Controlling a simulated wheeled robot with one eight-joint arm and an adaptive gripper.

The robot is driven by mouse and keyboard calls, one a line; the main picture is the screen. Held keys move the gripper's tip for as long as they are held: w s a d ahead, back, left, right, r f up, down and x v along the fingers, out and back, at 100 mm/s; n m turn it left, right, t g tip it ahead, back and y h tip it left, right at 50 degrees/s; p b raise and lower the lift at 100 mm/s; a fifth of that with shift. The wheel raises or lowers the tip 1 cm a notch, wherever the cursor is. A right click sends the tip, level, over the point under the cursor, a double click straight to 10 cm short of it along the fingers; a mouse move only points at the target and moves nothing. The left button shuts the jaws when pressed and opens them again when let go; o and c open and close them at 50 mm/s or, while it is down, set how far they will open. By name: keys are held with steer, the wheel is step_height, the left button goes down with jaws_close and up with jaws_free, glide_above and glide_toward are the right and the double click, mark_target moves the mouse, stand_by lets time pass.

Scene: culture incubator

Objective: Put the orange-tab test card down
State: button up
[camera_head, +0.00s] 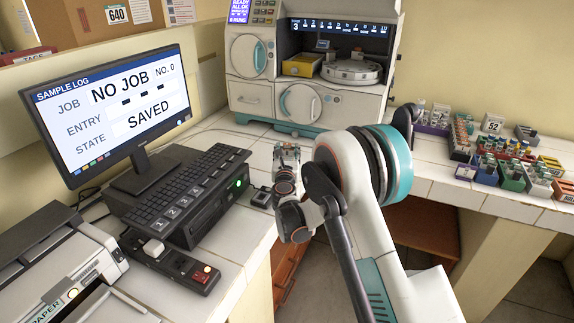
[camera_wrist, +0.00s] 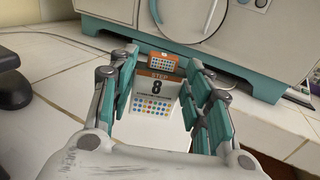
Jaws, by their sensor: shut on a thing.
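My gripper (camera_head: 287,152) is shut on the orange-tab test card (camera_wrist: 155,95), above the white tiled counter in front of the incubator. The card's lower end is hard to make out. In the head view the card is too small to tell apart from the fingers.
The incubator (camera_head: 310,60) stands behind my gripper. A monitor (camera_head: 115,95), keyboard (camera_head: 180,185) and black box with a green light (camera_head: 225,195) are on the left. Racks of coloured vials (camera_head: 490,150) stand on the right counter. Bare tiles (camera_wrist: 50,95) lie left of the fingers.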

steer(key=shift+f+b, duration=0.6)
steer(key=shift+f, duration=1.35)
steer(key=shift+f, duration=0.2)
steer(key=o, duration=0.8)
steer(key=shift+o, duration=0.2)
steer(key=shift+r, duration=0.15)
